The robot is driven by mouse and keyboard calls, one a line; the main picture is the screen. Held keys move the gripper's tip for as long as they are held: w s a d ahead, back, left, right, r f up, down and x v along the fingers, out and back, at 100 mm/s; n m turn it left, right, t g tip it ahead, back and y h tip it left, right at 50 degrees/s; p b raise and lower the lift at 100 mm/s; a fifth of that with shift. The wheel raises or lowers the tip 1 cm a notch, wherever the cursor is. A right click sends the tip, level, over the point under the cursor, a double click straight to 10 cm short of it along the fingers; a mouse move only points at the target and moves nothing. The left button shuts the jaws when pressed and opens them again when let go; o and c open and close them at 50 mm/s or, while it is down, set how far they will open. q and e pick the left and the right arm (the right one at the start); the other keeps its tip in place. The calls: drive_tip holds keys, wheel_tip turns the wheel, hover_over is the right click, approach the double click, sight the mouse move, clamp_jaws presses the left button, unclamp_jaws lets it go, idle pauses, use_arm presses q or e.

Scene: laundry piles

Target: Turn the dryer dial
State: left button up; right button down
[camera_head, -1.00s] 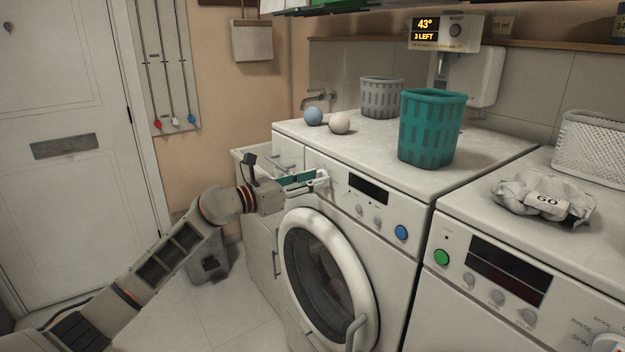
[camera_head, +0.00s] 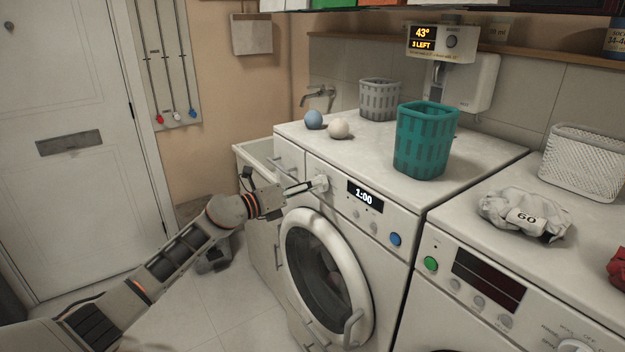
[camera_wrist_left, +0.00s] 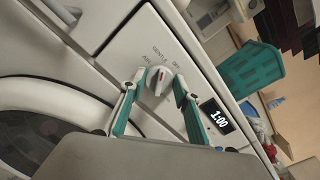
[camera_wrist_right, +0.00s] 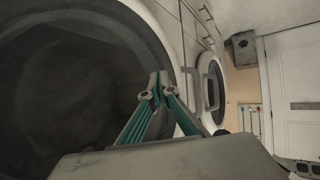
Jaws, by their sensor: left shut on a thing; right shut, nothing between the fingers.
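The dryer (camera_head: 400,205) is the white machine on the left, with a round glass door. Its white dial (camera_head: 322,183) sits at the left end of the panel, beside a lit display (camera_head: 363,194) reading 1:00. My left gripper (camera_head: 312,185) reaches the dial from the left. In the left wrist view the dial (camera_wrist_left: 157,81), with a red mark, sits between the two teal-lined fingers (camera_wrist_left: 154,88), which are shut on it. Labels around it include GENTLE and OFF. My right gripper (camera_wrist_right: 158,84) is shut and empty in front of a dark round door; it is not in the head view.
A teal basket (camera_head: 425,142), a grey basket (camera_head: 380,100) and two balls, blue (camera_head: 314,120) and cream (camera_head: 339,128), stand on the dryer. The machine at right (camera_head: 440,238) carries a cloth bundle (camera_head: 522,215) and a white basket (camera_head: 583,160).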

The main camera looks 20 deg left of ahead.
use_arm(q)
drive_tip(key=shift+n, duration=0.3)
drive_tip(key=o, duration=1.1)
drive_tip(key=v, duration=1.2)
drive_tip(key=shift+f, duration=0.1)
